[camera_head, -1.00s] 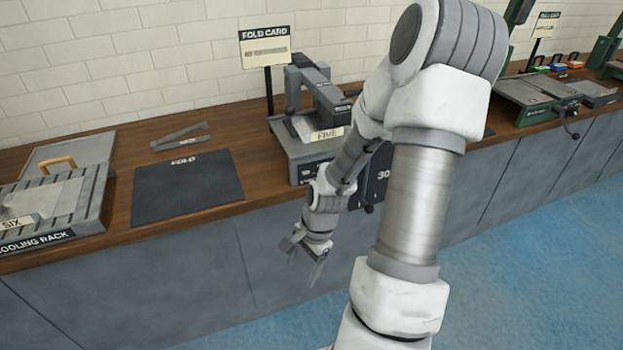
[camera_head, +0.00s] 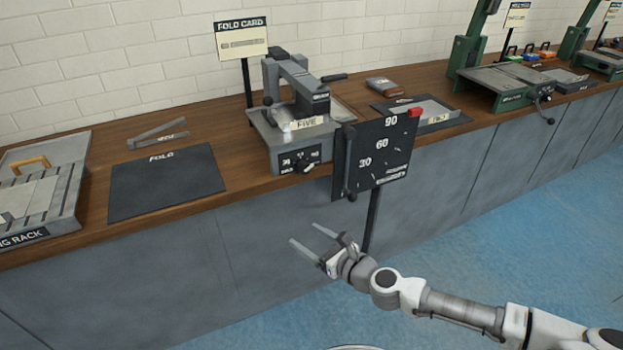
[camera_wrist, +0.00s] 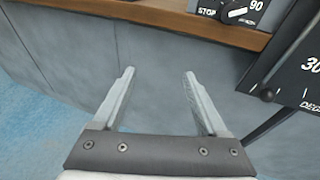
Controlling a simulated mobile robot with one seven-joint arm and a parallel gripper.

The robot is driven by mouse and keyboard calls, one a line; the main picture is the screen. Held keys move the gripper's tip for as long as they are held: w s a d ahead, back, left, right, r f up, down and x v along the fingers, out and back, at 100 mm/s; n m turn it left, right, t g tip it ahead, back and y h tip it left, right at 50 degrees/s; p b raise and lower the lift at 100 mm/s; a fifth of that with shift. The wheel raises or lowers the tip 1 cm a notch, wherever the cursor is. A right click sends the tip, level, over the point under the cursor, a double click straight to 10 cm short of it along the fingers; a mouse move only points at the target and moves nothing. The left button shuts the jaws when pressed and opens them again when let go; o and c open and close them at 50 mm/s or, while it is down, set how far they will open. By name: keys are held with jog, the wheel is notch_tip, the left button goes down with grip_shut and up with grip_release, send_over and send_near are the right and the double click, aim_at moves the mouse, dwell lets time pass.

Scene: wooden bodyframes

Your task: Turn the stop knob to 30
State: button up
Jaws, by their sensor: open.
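My gripper (camera_head: 304,243) is open and empty, in front of the cabinet, below the counter edge and below the knob. In the wrist view its two fingers (camera_wrist: 158,82) point toward the cabinet front, with nothing between them.
A black angle board (camera_head: 376,160) marked 30, 60 and 90 stands on a post just right of the knob, near my gripper. A FOLD mat (camera_head: 165,185) lies to the left. Green machines (camera_head: 500,82) stand farther right. The floor before the cabinets is clear.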

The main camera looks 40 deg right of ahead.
aim_at(306, 171)
jog(key=s+d+r+m+t+h, duration=0.2)
jog(key=s+d+r+m+h, duration=0.1)
jog(key=d+r+m+h, duration=0.3)
jog(key=shift+n+y, duration=0.4)
jog(key=shift+n, duration=0.2)
jog(key=x, duration=1.2)
jog(key=f+b+x, duration=0.1)
jog(key=x, duration=0.5)
jog(key=shift+s+d, duration=0.15)
jog(key=shift+d, duration=0.1)
grip_shut()
